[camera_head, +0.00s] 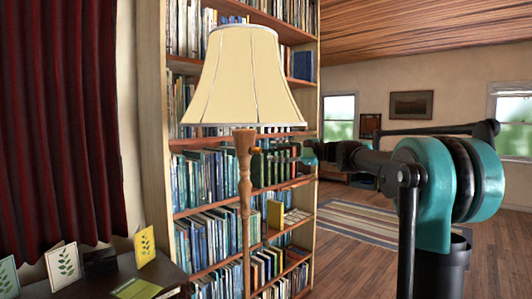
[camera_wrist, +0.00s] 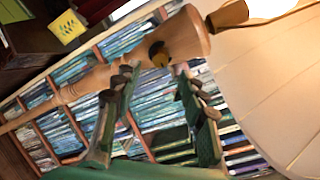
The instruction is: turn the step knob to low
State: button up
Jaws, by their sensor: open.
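A floor lamp with a cream shade (camera_head: 245,75) and a turned wooden post (camera_head: 245,190) stands in front of the bookshelf. In the wrist view the post (camera_wrist: 95,80) runs diagonally, with the shade (camera_wrist: 265,75) at right. A small dark and brass-coloured knob (camera_wrist: 159,54) sits on the post's thick upper part. My gripper (camera_wrist: 155,76) is open, its two green fingers pointing toward the knob, one to each side of it. I cannot tell whether they touch it. In the head view my gripper (camera_head: 268,168) is just right of the post, below the shade.
A tall bookshelf (camera_head: 210,165) full of books stands close behind the lamp. A dark table (camera_head: 110,275) with several cards is at lower left, beside a red curtain (camera_head: 60,120). Open wooden floor with a striped rug (camera_head: 350,220) lies to the right.

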jog(key=v, duration=0.6)
jog(key=shift+d, duration=0.1)
jog(key=s+d+f+n+g+h, duration=0.1)
jog(key=s+f+n+h, duration=0.3)
jog(key=f, duration=0.6)
jog(key=s+d+f+h, duration=0.1)
jog(key=s+f, duration=0.5)
jog(key=f, duration=0.4)
jog(key=s+d+f+n+g+h, duration=0.1)
jog(key=s+d+f+h, duration=0.3)
jog(key=f, duration=0.6)
jog(key=s+d+f+n+h, duration=0.3)
jog(key=s+d+f, duration=0.2)
jog(key=s+f, duration=0.5)
jog(key=s+d+f+n+h, duration=0.3)
jog(key=s+d+f, duration=0.3)
jog(key=s+f, duration=0.4)
jog(key=shift+s+d+f+h, duration=0.2)
jog(key=shift+d+f+h, duration=0.1)
jog(key=shift+f+h, duration=0.45)
jog(key=shift+r, duration=0.1)
jog(key=shift+c, duration=1)
